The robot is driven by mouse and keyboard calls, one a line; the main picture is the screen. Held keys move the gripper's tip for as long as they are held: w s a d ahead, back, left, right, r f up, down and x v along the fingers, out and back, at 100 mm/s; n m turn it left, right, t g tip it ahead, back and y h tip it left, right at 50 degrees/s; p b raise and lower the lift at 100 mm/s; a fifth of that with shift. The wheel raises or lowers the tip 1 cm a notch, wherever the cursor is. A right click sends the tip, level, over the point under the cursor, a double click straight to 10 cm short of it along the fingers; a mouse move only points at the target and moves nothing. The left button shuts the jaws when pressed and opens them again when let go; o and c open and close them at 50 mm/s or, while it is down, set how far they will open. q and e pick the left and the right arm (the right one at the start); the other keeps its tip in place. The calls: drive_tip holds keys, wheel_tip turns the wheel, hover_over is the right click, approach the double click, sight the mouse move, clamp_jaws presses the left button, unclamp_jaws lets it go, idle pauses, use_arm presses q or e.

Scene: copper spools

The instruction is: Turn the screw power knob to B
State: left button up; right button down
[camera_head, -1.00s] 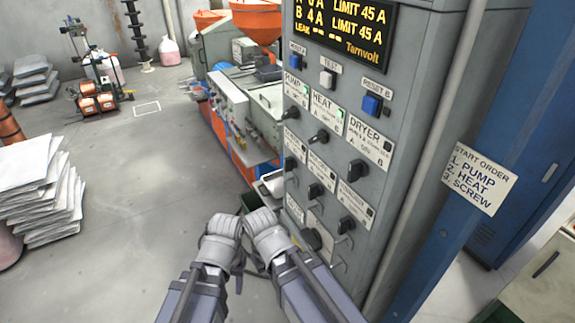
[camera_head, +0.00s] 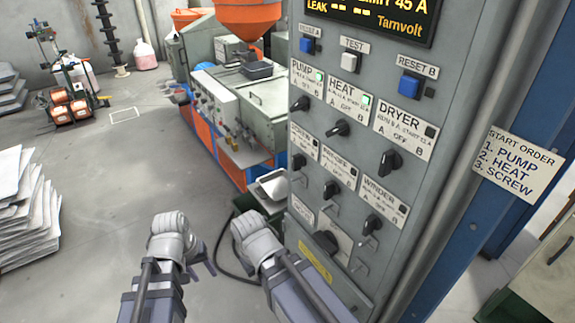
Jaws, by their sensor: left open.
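The grey control cabinet (camera_head: 325,205) carries rows of black knobs. The left knob of the middle row (camera_head: 298,162) sits under a label that looks like SCREW (camera_head: 304,141); its small print and the knob's exact setting are too small to read. My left gripper (camera_head: 203,271) is open and empty, low over the floor, left of the cabinet and apart from the knobs. My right gripper (camera_head: 243,228) is near the cabinet's lower left edge, below and left of that knob; its fingers are hidden or too unclear to read.
PUMP (camera_head: 300,104) and HEAT (camera_head: 338,129) knobs have green lamps lit above them. The DRYER knob (camera_head: 390,161) is at right. A start-order sign (camera_head: 518,163) hangs on a blue post. An orange-and-grey machine (camera_head: 235,120) stands behind.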

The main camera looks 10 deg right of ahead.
use_arm(q)
drive_tip(key=w+d+n+t+h+b, duration=0.1)
drive_tip(key=w+d+n+h, duration=0.3)
drive_tip(key=w+d+n, duration=0.15)
drive_tip(key=n+t+h, duration=0.4)
drive_tip(key=n+h, duration=0.8)
drive_tip(key=n, duration=0.4)
approach(293, 159)
drive_tip(key=d, duration=0.2)
drive_tip(key=shift+w+x, duration=0.15)
drive_tip(key=shift+x, duration=1.8)
drive_tip(key=shift+w+x, duration=0.2)
drive_tip(key=shift+x, duration=1.75)
drive_tip(key=shift+a+r, duration=0.1)
clamp_jaws()
